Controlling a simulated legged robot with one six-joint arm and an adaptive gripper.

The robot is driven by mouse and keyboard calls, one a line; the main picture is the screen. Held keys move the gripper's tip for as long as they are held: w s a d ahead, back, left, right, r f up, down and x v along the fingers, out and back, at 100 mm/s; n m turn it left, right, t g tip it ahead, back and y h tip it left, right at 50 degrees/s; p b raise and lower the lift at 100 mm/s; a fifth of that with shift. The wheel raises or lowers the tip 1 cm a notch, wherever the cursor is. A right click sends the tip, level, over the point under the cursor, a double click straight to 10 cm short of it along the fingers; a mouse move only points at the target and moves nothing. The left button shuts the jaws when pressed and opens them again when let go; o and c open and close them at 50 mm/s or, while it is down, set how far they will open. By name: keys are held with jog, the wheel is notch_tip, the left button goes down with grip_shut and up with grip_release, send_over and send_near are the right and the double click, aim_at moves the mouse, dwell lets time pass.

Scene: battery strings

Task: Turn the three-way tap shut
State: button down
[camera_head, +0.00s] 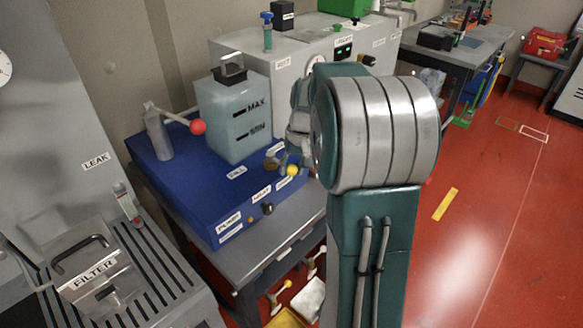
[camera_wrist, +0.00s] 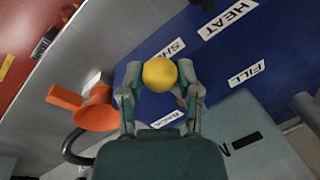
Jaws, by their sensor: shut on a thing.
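The three-way tap's yellow ball knob (camera_wrist: 160,74) sits between my two fingers in the wrist view, and it also shows as a small yellow ball (camera_head: 292,170) in the head view. My gripper (camera_wrist: 159,78) is shut on this knob, one finger on each side. The tap stands on the blue panel (camera_head: 190,205), among labels FILL (camera_wrist: 247,74), HEAT (camera_wrist: 228,20), BACK (camera_wrist: 168,120) and a partly covered one starting "SH" (camera_wrist: 168,50). The knob lies close to the "SH" label. The tap's body and lever are mostly hidden by my gripper.
A translucent tank (camera_head: 236,115) marked MAX stands on the panel behind my gripper. A grey bottle (camera_head: 158,132) and a red ball knob (camera_head: 198,127) are to its left. An orange fitting (camera_wrist: 88,107) is beside my gripper. The red floor (camera_head: 490,220) at right is mostly clear.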

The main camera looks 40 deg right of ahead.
jog(key=shift+c, duration=1.5)
grip_release()
notch_tip(320, 180, up, 12)
jog(key=d, duration=0.2)
jog(key=shift+s+f, duration=0.15)
jog(key=shift+s, duration=0.15)
jog(key=s+a+r+n+t+h, duration=0.1)
jog(key=s+a, duration=0.3)
jog(key=a, duration=0.3)
jog(key=s+a+r+n+t+h, duration=0.1)
jog(key=s+a, duration=0.4)
jog(key=a, duration=0.2)
jog(key=s+a+f+n+t, duration=0.2)
jog(key=s+a+f, duration=0.3)
jog(key=s+a, duration=0.2)
jog(key=s, duration=0.2)
jog(key=shift+s+a+f+t, duration=0.15)
jog(key=shift+s+a+t, duration=0.2)
jog(key=shift+s+t, duration=0.05)
